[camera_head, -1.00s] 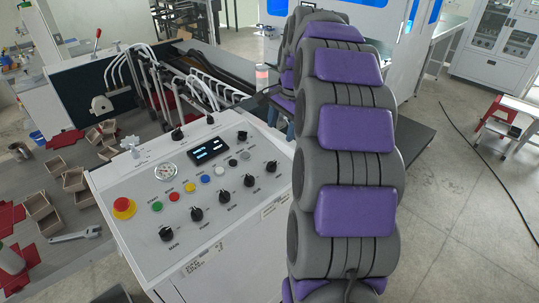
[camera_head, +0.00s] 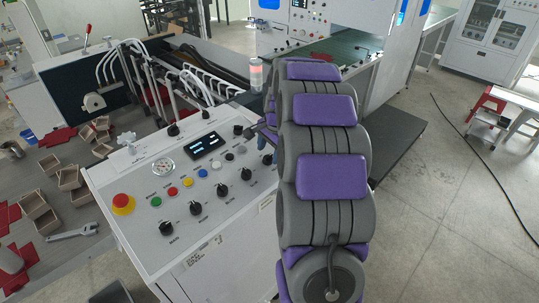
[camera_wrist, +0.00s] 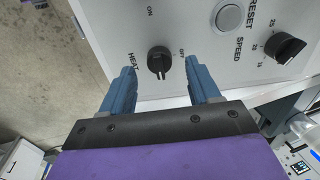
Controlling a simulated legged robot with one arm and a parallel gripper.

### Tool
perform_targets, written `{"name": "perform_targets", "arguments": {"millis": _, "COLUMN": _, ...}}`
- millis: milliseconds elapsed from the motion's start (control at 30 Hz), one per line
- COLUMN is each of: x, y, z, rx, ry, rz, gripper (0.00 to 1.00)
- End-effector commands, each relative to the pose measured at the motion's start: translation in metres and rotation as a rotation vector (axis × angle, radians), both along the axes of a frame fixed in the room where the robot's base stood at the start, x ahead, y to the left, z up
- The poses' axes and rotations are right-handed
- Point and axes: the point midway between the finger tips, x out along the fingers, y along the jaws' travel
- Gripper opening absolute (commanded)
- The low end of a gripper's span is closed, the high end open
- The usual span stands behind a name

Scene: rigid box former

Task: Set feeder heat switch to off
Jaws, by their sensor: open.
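The heat switch (camera_wrist: 159,60) is a black round knob on the white panel (camera_wrist: 110,15), with the word HEAT on one side, ON above and OFF at its right in the wrist view. Its setting is hard to read. My gripper (camera_wrist: 159,68) is open, with one blue finger on each side of the knob. The knob sits between the fingertips, and I cannot tell whether they touch it. In the head view my arm hides most of the gripper at the right edge of the control panel (camera_head: 140,215).
A silver RESET button (camera_wrist: 228,17) and a black SPEED knob (camera_wrist: 290,48) are close to the right finger. The panel also carries a red emergency button (camera_head: 122,203) and a row of knobs. Open floor (camera_head: 440,220) lies to the right.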

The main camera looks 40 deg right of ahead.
Motion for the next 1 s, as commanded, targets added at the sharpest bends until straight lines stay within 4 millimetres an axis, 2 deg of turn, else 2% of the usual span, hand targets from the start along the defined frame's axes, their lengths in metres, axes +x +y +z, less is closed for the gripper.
{"name": "perform_targets", "arguments": {"millis": 100, "x": 0.003, "y": -0.002, "z": -0.016, "rx": 0.002, "ry": 0.0, "rz": 0.001, "gripper": 0.61}}
{"name": "perform_targets", "arguments": {"millis": 233, "x": 0.005, "y": -0.006, "z": -0.028, "rx": 0.007, "ry": 0.002, "rz": 0.001, "gripper": 0.61}}
{"name": "perform_targets", "arguments": {"millis": 600, "x": 0.006, "y": -0.006, "z": -0.032, "rx": 0.006, "ry": 0.0, "rz": 0.0, "gripper": 0.6}}
{"name": "perform_targets", "arguments": {"millis": 1000, "x": 0.007, "y": -0.004, "z": -0.031, "rx": 0.004, "ry": -0.001, "rz": 0.001, "gripper": 0.22}}
